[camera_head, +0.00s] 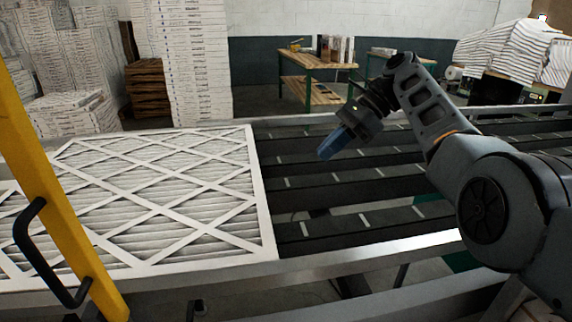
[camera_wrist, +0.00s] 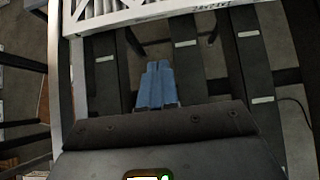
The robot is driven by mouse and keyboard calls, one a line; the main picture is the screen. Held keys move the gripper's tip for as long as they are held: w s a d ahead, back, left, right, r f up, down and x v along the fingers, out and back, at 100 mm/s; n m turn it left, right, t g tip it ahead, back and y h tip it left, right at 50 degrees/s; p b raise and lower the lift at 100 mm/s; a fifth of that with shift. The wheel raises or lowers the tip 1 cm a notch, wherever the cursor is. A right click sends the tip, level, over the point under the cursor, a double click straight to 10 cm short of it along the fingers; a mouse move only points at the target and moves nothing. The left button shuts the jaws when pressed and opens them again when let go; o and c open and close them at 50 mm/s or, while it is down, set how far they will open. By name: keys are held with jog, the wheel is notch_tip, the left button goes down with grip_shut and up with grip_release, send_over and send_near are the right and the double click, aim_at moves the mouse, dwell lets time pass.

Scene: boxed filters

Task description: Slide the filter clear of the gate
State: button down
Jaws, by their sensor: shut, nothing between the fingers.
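The filter (camera_head: 165,200) is a large flat panel with a white lattice frame over pleats. It lies flat on the left part of the conveyor (camera_head: 375,236). The yellow gate (camera_head: 48,190) with a black handle (camera_head: 45,255) stands at the left and hides part of the filter. My gripper (camera_head: 328,150) is shut and empty, its blue fingers over the dark strips to the right of the filter's right edge. In the wrist view, the blue fingertips (camera_wrist: 153,66) point toward the filter's white edge (camera_wrist: 165,14), with a gap showing between them in the picture.
The conveyor to the right of the filter is bare, with dark strips and gaps between them. Metal rails (camera_head: 330,262) run along its sides. Stacks of boxed filters (camera_head: 185,65) and a wooden bench (camera_head: 310,80) stand behind.

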jog(key=a+r+p+x, duration=0.2)
jog(key=x, duration=1)
jog(key=shift+s+a+f, duration=0.2)
jog(key=shift+s+f, duration=0.05)
jog(key=shift+s, duration=0.1)
